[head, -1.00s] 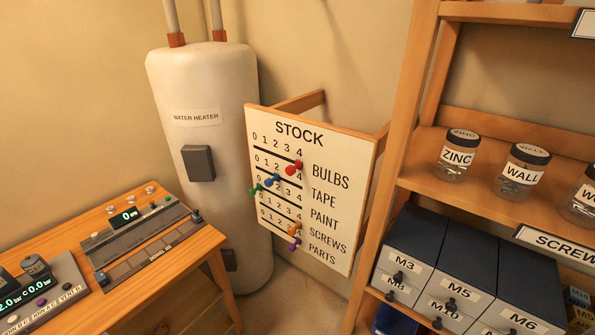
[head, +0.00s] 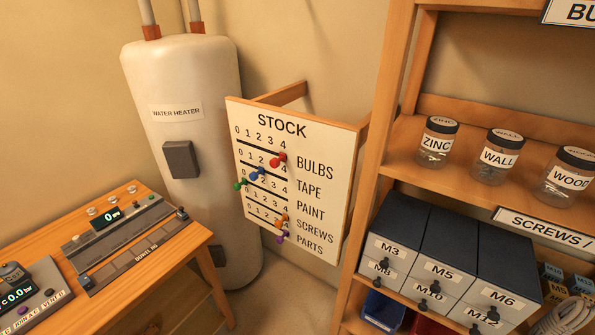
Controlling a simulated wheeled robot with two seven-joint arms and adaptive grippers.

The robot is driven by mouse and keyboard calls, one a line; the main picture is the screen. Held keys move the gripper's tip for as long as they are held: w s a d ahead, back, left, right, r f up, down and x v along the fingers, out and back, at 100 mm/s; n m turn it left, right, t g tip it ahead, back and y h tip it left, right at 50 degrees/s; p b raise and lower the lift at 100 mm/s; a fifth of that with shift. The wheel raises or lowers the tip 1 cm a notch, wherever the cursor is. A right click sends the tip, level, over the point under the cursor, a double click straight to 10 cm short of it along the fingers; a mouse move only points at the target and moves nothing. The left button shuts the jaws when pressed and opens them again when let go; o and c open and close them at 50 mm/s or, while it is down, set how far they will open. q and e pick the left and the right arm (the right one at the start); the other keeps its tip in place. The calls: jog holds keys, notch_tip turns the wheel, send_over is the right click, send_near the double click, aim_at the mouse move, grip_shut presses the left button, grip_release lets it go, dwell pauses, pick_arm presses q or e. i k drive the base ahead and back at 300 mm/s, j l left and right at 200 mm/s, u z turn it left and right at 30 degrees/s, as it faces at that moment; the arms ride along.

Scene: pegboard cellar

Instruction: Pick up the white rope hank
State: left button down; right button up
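A white coiled bundle that looks like the white rope hank (head: 566,318) shows at the bottom right corner of the head view, on the shelf to the right of the drawer boxes. Its lower part is cut off by the frame edge. Neither of my grippers is in view.
A wooden shelf unit (head: 378,120) on the right holds labelled jars (head: 497,160) and dark drawer boxes (head: 420,245). A stock board (head: 290,170) and a water heater (head: 180,110) stand in the middle. A wooden bench (head: 150,262) with devices is at left.

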aim_at(574, 314)
jog(key=z, duration=2.25)
